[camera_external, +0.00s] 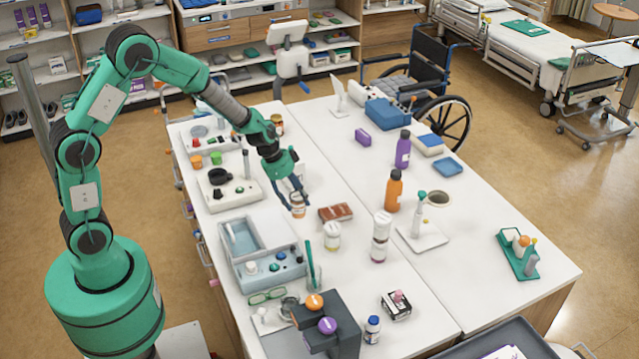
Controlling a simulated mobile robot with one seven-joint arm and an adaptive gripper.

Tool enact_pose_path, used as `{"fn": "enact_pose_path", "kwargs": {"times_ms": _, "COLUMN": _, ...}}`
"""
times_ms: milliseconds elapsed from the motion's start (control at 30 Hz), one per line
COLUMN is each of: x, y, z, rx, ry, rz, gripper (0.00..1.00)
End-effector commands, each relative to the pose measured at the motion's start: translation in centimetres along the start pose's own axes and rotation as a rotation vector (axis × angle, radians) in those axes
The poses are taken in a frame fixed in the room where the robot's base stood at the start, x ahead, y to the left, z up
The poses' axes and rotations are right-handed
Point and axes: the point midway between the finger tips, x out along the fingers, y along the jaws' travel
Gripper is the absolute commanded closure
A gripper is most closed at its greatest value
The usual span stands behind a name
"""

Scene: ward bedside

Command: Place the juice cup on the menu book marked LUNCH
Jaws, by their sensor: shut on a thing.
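My gripper (292,203) is over the table's left half, pointing down, shut on a small white cup with an orange-brown band (299,207). This looks like the juice cup, but its label is too small to read. The cup is upright at or just above the table top; I cannot tell if it touches. A flat reddish-brown book (336,212) lies just right of the cup. It may be a menu book; I cannot read LUNCH on it. A dark book-like thing with a white pattern (396,306) lies nearer the front, with a small pink-topped thing on it.
A white jar (332,237) stands just in front of the brown book, and stacked white jars (380,238) stand to its right. A grey-blue open box (262,270) and dark blocks with orange and purple knobs (325,325) are nearer the front.

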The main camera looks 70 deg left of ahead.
Motion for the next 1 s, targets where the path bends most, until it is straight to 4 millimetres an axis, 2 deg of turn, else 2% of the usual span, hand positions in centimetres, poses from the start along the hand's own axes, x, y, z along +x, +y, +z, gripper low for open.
{"fn": "enact_pose_path", "kwargs": {"times_ms": 267, "x": 1.1, "y": -1.6, "z": -2.1, "rx": 0.001, "ry": 0.000, "rz": 0.000, "gripper": 0.81}}
{"fn": "enact_pose_path", "kwargs": {"times_ms": 1000, "x": 5.2, "y": -7.3, "z": -9.7, "rx": 0.000, "ry": 0.001, "rz": 0.000, "gripper": 0.81}}
